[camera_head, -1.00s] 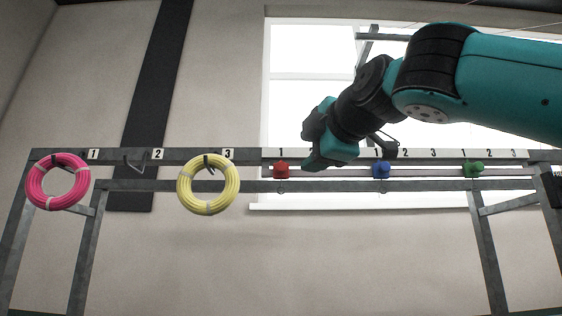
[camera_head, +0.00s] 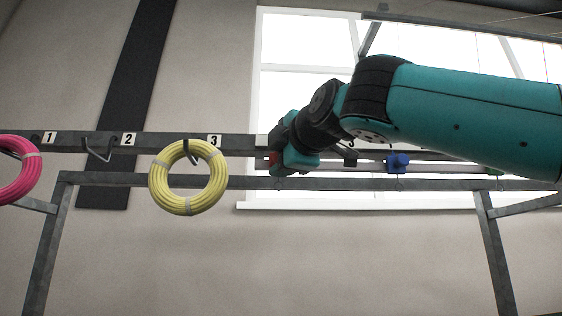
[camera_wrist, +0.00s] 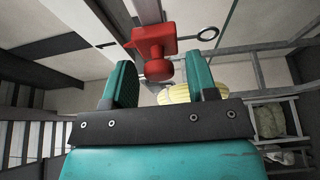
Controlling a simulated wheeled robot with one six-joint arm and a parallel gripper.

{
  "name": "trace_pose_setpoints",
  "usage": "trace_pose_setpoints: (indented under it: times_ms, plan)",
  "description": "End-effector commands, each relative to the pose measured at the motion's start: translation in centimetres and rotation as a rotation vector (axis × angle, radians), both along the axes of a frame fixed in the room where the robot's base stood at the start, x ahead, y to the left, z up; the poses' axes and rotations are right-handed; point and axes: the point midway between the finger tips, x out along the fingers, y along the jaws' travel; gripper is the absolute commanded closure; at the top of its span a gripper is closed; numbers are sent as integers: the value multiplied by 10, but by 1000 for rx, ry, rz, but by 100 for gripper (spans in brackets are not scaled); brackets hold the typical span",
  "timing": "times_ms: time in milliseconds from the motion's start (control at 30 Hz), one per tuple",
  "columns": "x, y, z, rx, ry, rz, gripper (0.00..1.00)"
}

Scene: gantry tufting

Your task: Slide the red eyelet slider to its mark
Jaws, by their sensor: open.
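The red eyelet slider (camera_wrist: 155,42) hangs on its rail in the wrist view, with its ring at the right and a round knob at its lower end. My gripper (camera_wrist: 162,78) is open, and its two teal fingers stand on either side of that knob, apart from it as far as I can see. In the head view the red slider (camera_head: 274,160) is mostly hidden behind my gripper (camera_head: 278,160). Its mark is hidden behind my arm.
A blue slider (camera_head: 397,163) sits farther right on the rail; a green one (camera_head: 494,171) is mostly covered by my arm. A yellow coil (camera_head: 214,186) hangs at hook 3, close left of my gripper. A pink coil (camera_head: 30,172) hangs at the far left.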

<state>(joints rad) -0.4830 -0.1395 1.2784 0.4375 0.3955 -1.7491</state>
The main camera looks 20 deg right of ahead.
Motion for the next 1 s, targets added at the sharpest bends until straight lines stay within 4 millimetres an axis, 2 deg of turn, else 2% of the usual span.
trace_pose_setpoints:
  times_ms: [400,467,633,867,1000]
  plan:
    - [4,-3,0,0,0,-7,47]
    - [4,-3,0,0,0,-7,59]
    - [4,-2,0,0,0,-5,98]
    - [6,-7,-1,0,0,-10,100]
    - [13,-28,-2,0,1,-32,100]
